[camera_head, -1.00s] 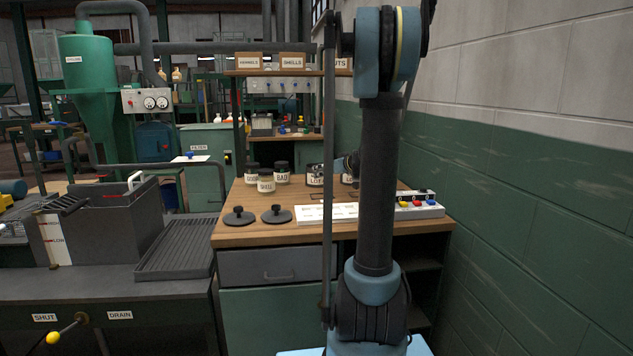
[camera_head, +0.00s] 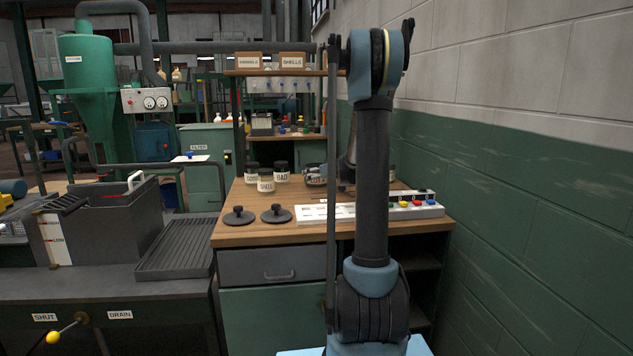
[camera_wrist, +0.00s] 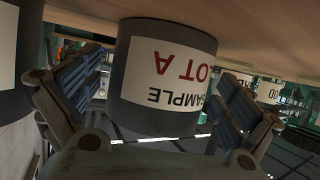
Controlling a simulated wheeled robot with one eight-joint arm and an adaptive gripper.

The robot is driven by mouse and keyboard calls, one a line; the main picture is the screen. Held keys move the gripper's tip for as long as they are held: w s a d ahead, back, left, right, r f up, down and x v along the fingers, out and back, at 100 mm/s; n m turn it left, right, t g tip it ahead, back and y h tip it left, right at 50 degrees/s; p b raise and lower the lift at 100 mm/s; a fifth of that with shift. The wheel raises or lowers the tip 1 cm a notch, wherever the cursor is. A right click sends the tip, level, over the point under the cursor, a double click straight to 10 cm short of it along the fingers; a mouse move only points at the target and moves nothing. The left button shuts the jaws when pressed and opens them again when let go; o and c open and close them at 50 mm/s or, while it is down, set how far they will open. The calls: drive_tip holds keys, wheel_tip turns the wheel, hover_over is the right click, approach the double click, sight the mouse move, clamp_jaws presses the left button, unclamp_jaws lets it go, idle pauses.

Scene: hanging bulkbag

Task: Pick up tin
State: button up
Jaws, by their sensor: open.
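The tin is a dark grey cylinder with a white label reading "SAMPLE LOT A". It shows upside down in the middle of the wrist view (camera_wrist: 165,75), its base by the wooden bench top. In the head view the tin (camera_head: 314,180) stands on the workbench, partly hidden. My gripper (camera_wrist: 158,88) is open, with one ridged finger on each side of the tin. Whether the fingers touch it cannot be told. In the head view my arm hides most of the gripper.
Jars labelled GOOD (camera_head: 252,173), SHELL (camera_head: 266,181) and BAD (camera_head: 282,172) stand left of the tin. Two dark lids (camera_head: 277,214) and a white button panel (camera_head: 418,208) lie in front. Another labelled container (camera_wrist: 10,60) is close by in the wrist view. A wall (camera_head: 530,190) bounds the right.

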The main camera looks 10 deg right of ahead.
drive_tip(key=shift+x, duration=1.15)
drive_tip(key=c, duration=1.3)
